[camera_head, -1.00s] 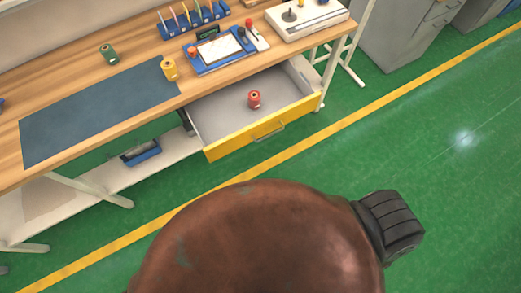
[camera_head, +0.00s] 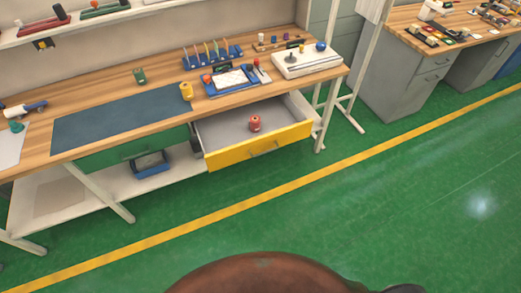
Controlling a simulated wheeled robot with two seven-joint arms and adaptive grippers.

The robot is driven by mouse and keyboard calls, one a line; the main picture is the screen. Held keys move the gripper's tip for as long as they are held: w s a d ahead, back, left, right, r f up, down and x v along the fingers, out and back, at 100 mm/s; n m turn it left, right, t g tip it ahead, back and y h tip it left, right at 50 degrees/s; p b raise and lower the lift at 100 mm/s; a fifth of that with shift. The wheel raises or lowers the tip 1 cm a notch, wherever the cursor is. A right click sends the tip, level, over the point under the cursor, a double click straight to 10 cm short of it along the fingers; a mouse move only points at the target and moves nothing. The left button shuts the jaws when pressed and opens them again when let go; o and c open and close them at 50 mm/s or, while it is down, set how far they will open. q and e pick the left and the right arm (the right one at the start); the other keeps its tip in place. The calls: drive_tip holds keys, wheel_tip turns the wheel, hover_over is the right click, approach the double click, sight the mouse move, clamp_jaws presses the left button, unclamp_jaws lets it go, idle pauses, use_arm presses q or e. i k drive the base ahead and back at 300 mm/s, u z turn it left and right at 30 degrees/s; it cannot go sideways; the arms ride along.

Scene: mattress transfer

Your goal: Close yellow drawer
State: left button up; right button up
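The yellow drawer (camera_head: 260,147) is pulled out from under the right part of the wooden workbench (camera_head: 110,83). Its grey inside shows, and a small red spool-like object (camera_head: 254,123) stands in it. A handle (camera_head: 263,151) sits on its yellow front. Neither of my grippers is in view. A rounded brown part, likely of my own body, shows at the bottom edge, well in front of the drawer.
A closed green drawer (camera_head: 130,149) is left of the yellow one. A blue bin (camera_head: 150,164) rests on the lower shelf. Bench legs (camera_head: 325,117) stand right of the drawer. The green floor (camera_head: 330,215) in front is clear, crossed by a yellow line.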

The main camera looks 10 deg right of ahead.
sight(226, 138)
drive_tip(key=z, duration=0.55)
drive_tip(key=i, duration=1.05)
drive_tip(key=u, duration=0.45)
